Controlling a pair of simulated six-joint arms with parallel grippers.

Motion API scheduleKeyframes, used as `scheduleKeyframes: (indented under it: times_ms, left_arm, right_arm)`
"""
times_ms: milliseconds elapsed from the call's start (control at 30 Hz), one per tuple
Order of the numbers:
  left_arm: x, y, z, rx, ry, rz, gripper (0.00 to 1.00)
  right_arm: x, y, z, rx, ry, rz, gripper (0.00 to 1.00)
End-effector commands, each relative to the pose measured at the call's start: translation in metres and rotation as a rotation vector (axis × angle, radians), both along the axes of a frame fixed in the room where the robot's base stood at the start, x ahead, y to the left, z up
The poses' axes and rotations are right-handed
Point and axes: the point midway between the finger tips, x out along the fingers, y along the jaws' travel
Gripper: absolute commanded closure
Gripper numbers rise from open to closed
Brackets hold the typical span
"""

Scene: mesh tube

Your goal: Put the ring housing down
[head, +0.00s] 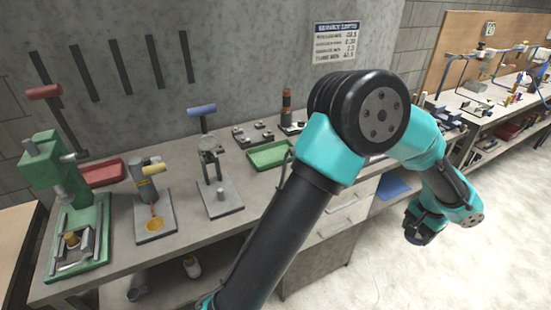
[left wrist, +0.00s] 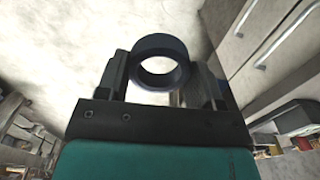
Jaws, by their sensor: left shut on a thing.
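The ring housing is a dark, bluish-black ring (left wrist: 162,43) in the left wrist view, with its open hole facing the camera. My left gripper (left wrist: 162,80) is shut on it, one finger on each side. Pale floor shows through and around the ring. In the head view my left arm reaches across to the right, and its gripper (head: 420,232) hangs in the air over the floor, in front of the bench. The ring is too small and dark there to tell from the fingers. My right gripper is not in view.
A grey workbench (head: 110,262) carries a green press (head: 45,165), a red tray (head: 103,174), a green tray (head: 270,155) and small hand presses. Another bench (head: 470,105) stands behind at right. The floor (head: 400,285) is clear.

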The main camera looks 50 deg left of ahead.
Motion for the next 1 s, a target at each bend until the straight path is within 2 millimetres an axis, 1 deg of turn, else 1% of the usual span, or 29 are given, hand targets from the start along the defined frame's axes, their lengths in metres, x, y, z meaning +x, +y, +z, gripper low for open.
scheduleKeyframes:
  times_ms: [67, 167, 267, 300, 367, 400, 467, 500, 533, 567, 600, 667, 700, 767, 800, 867, 900, 1000]
  left_arm:
    - [0.003, 0.011, 0.001, -0.003, 0.000, 0.042, 0.72]
    - [0.007, 0.037, 0.001, -0.008, 0.001, 0.136, 0.72]
    - [0.012, 0.075, 0.002, -0.015, 0.003, 0.283, 0.72]
    - [0.014, 0.093, 0.002, -0.016, 0.005, 0.353, 0.72]
    - [0.015, 0.122, 0.003, -0.020, 0.006, 0.466, 0.72]
    - [0.015, 0.142, 0.003, -0.022, 0.008, 0.543, 0.72]
    - [0.013, 0.172, 0.003, -0.024, 0.010, 0.659, 0.72]
    - [0.012, 0.192, 0.003, -0.025, 0.010, 0.738, 0.72]
    - [0.010, 0.207, 0.003, -0.026, 0.011, 0.796, 0.72]
    - [0.008, 0.222, 0.004, -0.027, 0.012, 0.854, 0.72]
    - [0.004, 0.241, 0.004, -0.027, 0.012, 0.931, 0.72]
    - [-0.002, 0.270, 0.004, -0.026, 0.013, 1.047, 0.72]
    - [-0.007, 0.290, 0.005, -0.026, 0.013, 1.124, 0.72]
    - [-0.016, 0.319, 0.005, -0.024, 0.013, 1.240, 0.72]
    - [-0.022, 0.338, 0.006, -0.023, 0.012, 1.318, 0.72]
    - [-0.033, 0.365, 0.007, -0.020, 0.012, 1.433, 0.72]
    - [-0.042, 0.383, 0.008, -0.018, 0.011, 1.509, 0.72]
    - [-0.063, 0.424, 0.010, -0.012, 0.007, 1.688, 0.72]
  right_arm:
    - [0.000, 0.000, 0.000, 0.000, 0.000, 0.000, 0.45]
    - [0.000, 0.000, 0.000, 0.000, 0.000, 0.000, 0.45]
    - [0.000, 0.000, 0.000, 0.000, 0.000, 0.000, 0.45]
    - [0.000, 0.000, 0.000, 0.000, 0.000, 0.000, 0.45]
    - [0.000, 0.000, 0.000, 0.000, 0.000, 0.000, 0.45]
    - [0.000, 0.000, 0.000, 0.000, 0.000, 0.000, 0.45]
    - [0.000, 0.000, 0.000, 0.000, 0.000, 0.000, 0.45]
    - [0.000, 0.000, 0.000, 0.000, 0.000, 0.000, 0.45]
    - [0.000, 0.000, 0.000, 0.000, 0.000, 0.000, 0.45]
    - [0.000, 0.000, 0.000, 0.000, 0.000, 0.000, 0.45]
    - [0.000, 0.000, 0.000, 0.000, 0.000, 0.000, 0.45]
    - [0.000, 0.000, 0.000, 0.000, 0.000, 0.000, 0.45]
    - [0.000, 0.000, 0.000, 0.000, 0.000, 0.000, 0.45]
    - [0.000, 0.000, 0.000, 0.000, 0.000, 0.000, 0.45]
    - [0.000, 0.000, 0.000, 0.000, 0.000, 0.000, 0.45]
    - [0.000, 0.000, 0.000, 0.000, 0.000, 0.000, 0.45]
    - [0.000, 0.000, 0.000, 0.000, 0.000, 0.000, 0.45]
    - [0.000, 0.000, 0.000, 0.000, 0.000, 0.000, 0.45]
